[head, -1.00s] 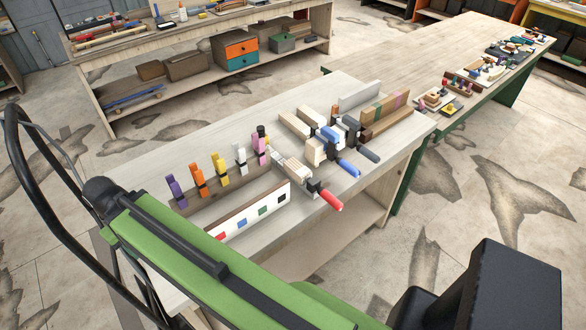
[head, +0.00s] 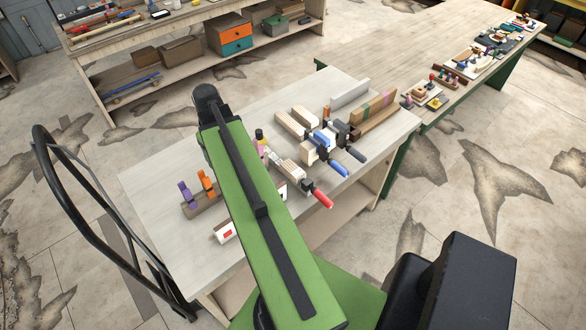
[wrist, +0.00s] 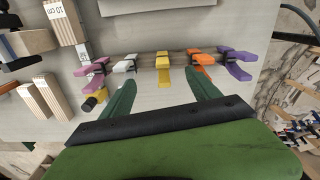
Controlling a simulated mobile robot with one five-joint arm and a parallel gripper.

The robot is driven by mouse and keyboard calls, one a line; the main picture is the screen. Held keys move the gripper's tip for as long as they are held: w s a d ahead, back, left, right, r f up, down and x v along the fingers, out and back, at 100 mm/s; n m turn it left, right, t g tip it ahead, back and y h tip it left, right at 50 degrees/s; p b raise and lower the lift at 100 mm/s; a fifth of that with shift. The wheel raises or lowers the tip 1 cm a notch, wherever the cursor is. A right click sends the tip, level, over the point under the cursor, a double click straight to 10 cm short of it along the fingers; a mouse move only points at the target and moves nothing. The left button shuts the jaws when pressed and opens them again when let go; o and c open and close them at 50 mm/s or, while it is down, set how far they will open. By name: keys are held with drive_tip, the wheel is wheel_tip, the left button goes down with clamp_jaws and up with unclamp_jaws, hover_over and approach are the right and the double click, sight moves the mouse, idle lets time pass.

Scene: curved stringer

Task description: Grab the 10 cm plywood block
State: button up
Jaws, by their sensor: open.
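The plywood block (wrist: 64,22) marked "10 cm" lies at the upper left of the wrist view, with layered edges showing. It appears to be the pale block (head: 288,169) beside the red-handled clamp in the head view. A second small label shows just below it in the wrist view. My gripper (wrist: 160,82) is open and empty, with its two green fingers spread below the row of coloured clamps. The block is outside the fingers, up and to the left. In the head view my arm hides the gripper.
A rail holds purple, orange (wrist: 203,59), yellow (wrist: 162,62), white and pink clamps. Two plywood pieces (wrist: 50,96) lie left of my gripper. The bench top (head: 150,175) is clear at left.

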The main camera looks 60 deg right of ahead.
drive_tip(key=s+d+m, duration=0.1)
drive_tip(key=s+d, duration=0.8)
drive_tip(key=d, duration=0.4)
drive_tip(key=r, duration=0.1)
hover_over(293, 168)
wheel_tip(293, 168, down, 12)
drive_tip(key=b, duration=1.1)
drive_tip(key=shift+d+f+b, duration=0.15)
drive_tip(key=shift+f+b, duration=0.1)
drive_tip(key=shift+b, duration=0.15)
drive_tip(key=shift+r, duration=0.1)
wheel_tip(293, 168, down, 5)
drive_tip(key=b, duration=0.5)
drive_tip(key=shift+f, duration=0.2)
drive_tip(key=shift+r, duration=0.2)
drive_tip(key=c, duration=1.5)
